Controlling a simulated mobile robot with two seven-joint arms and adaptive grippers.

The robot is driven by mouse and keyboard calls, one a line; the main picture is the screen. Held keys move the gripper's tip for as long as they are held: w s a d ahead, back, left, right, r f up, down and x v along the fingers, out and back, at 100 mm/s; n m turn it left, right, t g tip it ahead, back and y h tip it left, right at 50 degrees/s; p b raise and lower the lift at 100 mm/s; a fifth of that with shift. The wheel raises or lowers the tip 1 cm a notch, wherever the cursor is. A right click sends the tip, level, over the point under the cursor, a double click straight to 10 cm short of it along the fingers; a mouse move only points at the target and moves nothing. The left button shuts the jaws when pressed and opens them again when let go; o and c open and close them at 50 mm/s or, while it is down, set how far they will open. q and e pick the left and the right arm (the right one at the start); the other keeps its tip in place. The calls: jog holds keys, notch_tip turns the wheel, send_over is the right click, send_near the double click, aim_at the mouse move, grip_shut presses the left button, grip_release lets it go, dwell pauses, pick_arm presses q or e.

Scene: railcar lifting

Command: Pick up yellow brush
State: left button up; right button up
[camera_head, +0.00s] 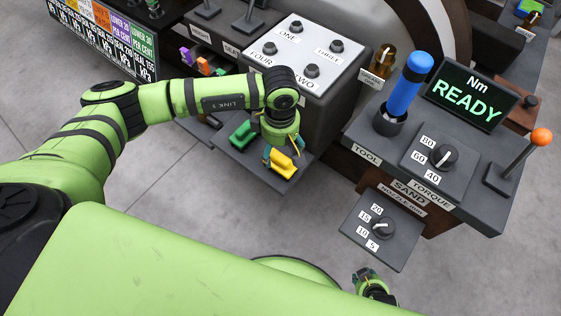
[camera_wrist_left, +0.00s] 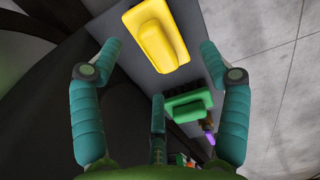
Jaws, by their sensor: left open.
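The yellow brush (camera_head: 282,164) lies on a low grey shelf (camera_head: 243,164) below the front of the four-button box. In the left wrist view the yellow brush (camera_wrist_left: 156,36) lies beyond the fingertips, centred between them and apart from them. My left gripper (camera_head: 279,150) points down over the brush in the head view; its fingers (camera_wrist_left: 155,58) are spread wide and hold nothing. A green brush (camera_head: 243,134) lies beside the yellow one on the same shelf and also shows in the left wrist view (camera_wrist_left: 188,104). My right gripper (camera_head: 366,280) is at the bottom, partly hidden by my body.
The box with buttons labelled ONE to FOUR (camera_head: 300,52) stands right behind the shelf. A torque console (camera_head: 440,150) with a blue tool (camera_head: 408,85) is to the right, with a dial panel (camera_head: 380,228) below it. Open floor (camera_head: 150,190) lies in front and left.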

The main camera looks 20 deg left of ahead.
aim_at(280, 157)
pick_arm(q)
notch_tip(280, 157, down, 4)
jog(key=shift+s+d+r, duration=0.1)
grip_shut()
jog(key=shift+s, duration=0.1)
notch_tip(280, 157, up, 10)
jog(key=shift+r, duration=0.1)
dwell(0.6)
